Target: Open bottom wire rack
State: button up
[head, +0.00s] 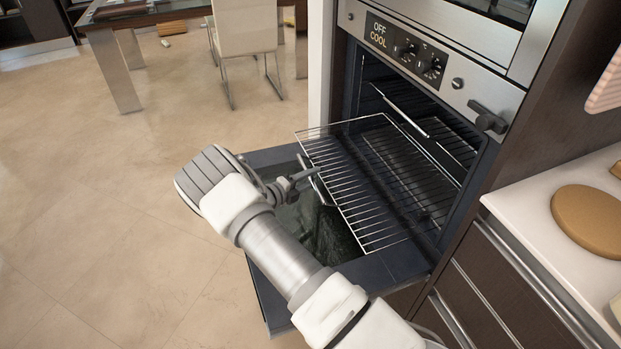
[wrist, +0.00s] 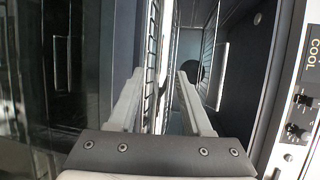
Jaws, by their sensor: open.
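A wire rack (head: 350,175) extends partway out of the oven, level above the lowered oven door (head: 268,272). My gripper (head: 309,170) is at the rack's front edge, on the side away from the oven cavity. In the wrist view, my gripper (wrist: 161,76) is open, and the rack (wrist: 151,62) shows edge-on between its two fingers. I cannot tell whether either finger touches the wire. The oven cavity (head: 362,85) is open, with more rack wires inside; the rack's back end is hard to make out.
The control panel (head: 405,50) reads "OFF COOL". A white counter (head: 530,205) with a round brown board (head: 590,220) stands to the right. A chair (head: 245,30) and table (head: 150,14) are at the back. Floor (head: 90,200) on the left is clear.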

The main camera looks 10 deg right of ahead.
jog(key=p+v, duration=0.2)
jog(key=v, duration=1.5)
jog(key=shift+s+r, duration=0.1)
jog(key=s+d+r+m+g+y, duration=0.35)
jog(key=s+d+r+m, duration=0.2)
jog(key=r+m, duration=0.5)
jog(key=s+d+r+m+g+y, duration=0.35)
jog(key=s+d+r+m, duration=0.2)
jog(key=r+m, duration=0.5)
jog(key=s+r+m+t+y, duration=0.25)
jog(key=s+r+m, duration=0.25)
jog(key=s+m, duration=0.45)
jog(key=s+r+m+t+y, duration=0.2)
jog(key=s+r+m+y, duration=0.3)
jog(key=s+m, duration=0.5)
notch_tip(320, 180, up, 13)
jog(key=h+p, duration=0.1)
jog(key=p, duration=1.2)
jog(key=shift+w+d+m, duration=0.3)
jog(key=shift+w+m, duration=0.05)
